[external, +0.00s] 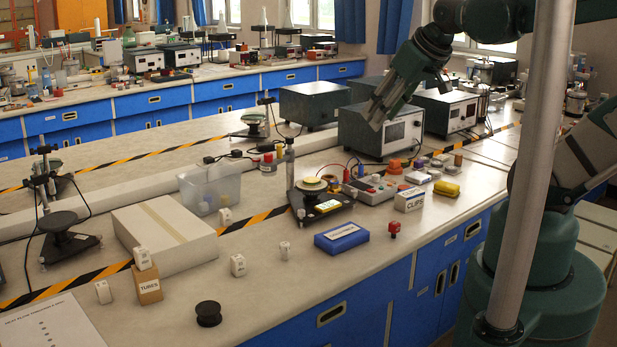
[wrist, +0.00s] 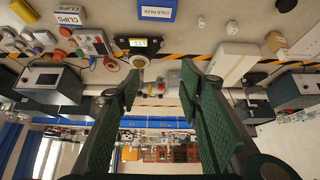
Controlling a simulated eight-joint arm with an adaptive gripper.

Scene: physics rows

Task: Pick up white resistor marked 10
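Several small white blocks that look like resistors stand on the bench in the external view: one at the far left (external: 103,291), one on the small TUBES box (external: 141,257), one in front of the large carton (external: 238,264), one behind it (external: 225,215), and one further right (external: 284,249). Their dark markings are too small to read, so I cannot tell which says 10. White pieces also show in the wrist view (wrist: 231,27). My gripper (external: 377,118) is raised above the bench, well to the right of the blocks. Its fingers are apart and empty in the wrist view (wrist: 162,88).
A large carton (external: 165,235), a clear bin (external: 209,188), a black stand (external: 320,207), a blue pack (external: 341,238) and a CLIPS box (external: 409,200) occupy the bench. A black spool (external: 208,314) stands near the front edge. Metal-cased instruments (external: 380,131) stand below my gripper.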

